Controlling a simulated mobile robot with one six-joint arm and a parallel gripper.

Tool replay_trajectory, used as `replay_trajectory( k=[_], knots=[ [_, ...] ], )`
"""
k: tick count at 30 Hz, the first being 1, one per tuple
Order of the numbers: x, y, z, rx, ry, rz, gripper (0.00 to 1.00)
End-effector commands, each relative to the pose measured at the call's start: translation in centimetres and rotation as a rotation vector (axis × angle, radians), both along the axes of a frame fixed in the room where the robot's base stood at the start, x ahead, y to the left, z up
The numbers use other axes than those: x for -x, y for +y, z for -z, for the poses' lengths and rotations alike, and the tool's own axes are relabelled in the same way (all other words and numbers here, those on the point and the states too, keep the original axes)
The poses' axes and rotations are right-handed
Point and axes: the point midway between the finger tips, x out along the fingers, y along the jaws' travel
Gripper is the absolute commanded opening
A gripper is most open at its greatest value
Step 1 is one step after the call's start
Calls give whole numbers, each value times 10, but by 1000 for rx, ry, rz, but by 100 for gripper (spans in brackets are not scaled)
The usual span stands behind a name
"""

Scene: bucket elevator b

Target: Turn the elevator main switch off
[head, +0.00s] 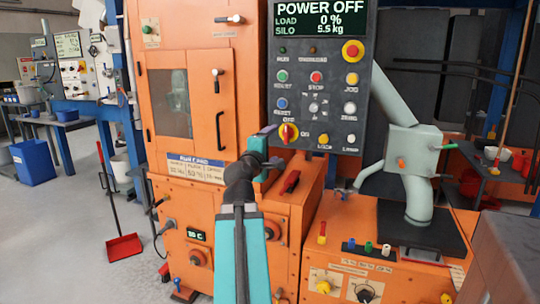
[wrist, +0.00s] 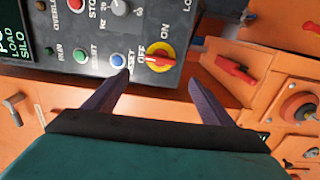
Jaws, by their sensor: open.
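The main switch (head: 289,132) is a red handle on a yellow disc at the lower left of the dark control panel (head: 345,100). In the wrist view the switch (wrist: 162,58) lies just beyond and between my fingertips. Its handle appears lined up with the OFF label, and ON is a quarter turn away. The display (head: 320,19) reads POWER OFF, LOAD 0 %, SILO 5.5 kg. My gripper (head: 272,146) is open and empty, left of and slightly below the switch in the head view. In the wrist view its fingers (wrist: 160,82) stand apart, seemingly short of the switch.
A red-handled lever (head: 290,182) sits on the orange housing below the panel. Other buttons, including a red emergency stop (head: 352,50), are above the switch. A grey pipe assembly (head: 412,160) stands at right. Open floor lies at left, with a blue bin (head: 33,161).

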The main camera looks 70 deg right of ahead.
Motion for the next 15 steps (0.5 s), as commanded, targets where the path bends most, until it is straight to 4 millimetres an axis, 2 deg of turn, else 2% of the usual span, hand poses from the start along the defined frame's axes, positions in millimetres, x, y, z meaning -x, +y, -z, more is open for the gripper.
replay_trajectory(
  k=[7,15],
  knots=[
    [0,15,3,1,-2,-1,77],
    [1,23,1,-1,0,-1,77]
  ],
)
